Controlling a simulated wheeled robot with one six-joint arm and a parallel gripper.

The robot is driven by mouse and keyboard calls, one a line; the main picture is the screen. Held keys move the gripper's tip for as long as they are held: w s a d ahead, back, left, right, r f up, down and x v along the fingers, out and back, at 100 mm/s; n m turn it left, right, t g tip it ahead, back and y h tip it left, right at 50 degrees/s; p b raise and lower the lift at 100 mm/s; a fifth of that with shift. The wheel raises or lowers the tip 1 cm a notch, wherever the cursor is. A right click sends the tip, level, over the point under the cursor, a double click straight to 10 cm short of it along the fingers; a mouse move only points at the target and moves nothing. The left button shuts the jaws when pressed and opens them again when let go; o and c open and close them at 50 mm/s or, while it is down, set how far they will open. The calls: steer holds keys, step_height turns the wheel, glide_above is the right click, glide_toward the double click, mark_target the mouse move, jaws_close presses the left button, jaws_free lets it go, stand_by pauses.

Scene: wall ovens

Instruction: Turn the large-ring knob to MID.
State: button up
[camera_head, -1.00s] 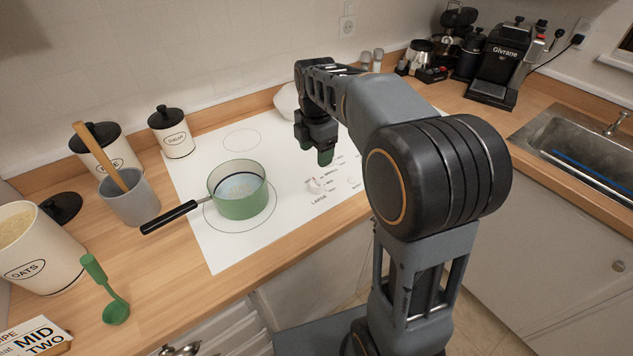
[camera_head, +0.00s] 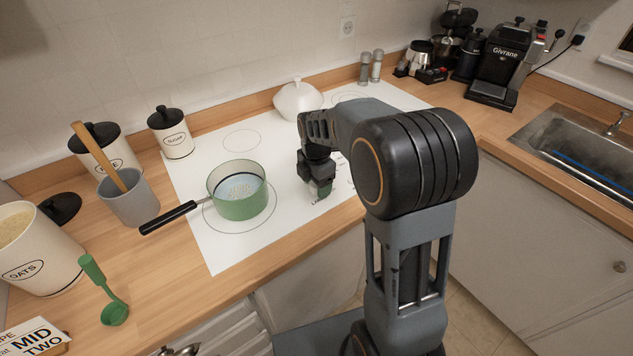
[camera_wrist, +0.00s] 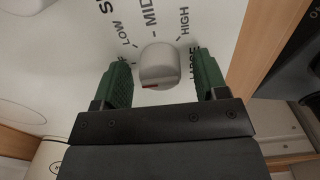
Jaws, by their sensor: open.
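The large-ring knob (camera_wrist: 159,66), pale and rounded with a red mark on its lower edge, shows in the wrist view. Printed LOW, MID and HIGH labels fan out above it, with LARGE at its right, partly covered by a finger. The red mark is on the side away from MID (camera_wrist: 150,14). My gripper (camera_wrist: 164,82) is open, with one green finger on each side of the knob and visible gaps. In the head view my gripper (camera_head: 320,188) is low at the cooktop's front and hides the knob.
A green pot (camera_head: 239,192) stands on the white cooktop (camera_head: 208,248) left of my gripper, its black handle pointing left. A white lidded dish (camera_head: 298,101) stands behind. A green ladle (camera_head: 113,311) lies on the wooden counter at left.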

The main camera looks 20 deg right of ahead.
steer(key=c, duration=0.9)
steer(key=shift+c, duration=0.2)
steer(key=shift+m, duration=0.3)
steer(key=m, duration=0.3)
steer(key=shift+m, duration=0.4)
steer(key=m, duration=0.4)
steer(key=shift+m+p, duration=0.3)
steer(key=shift+p, duration=0.05)
steer(key=m, duration=0.8)
steer(key=shift+r, duration=0.1)
steer(key=shift+m, duration=0.5)
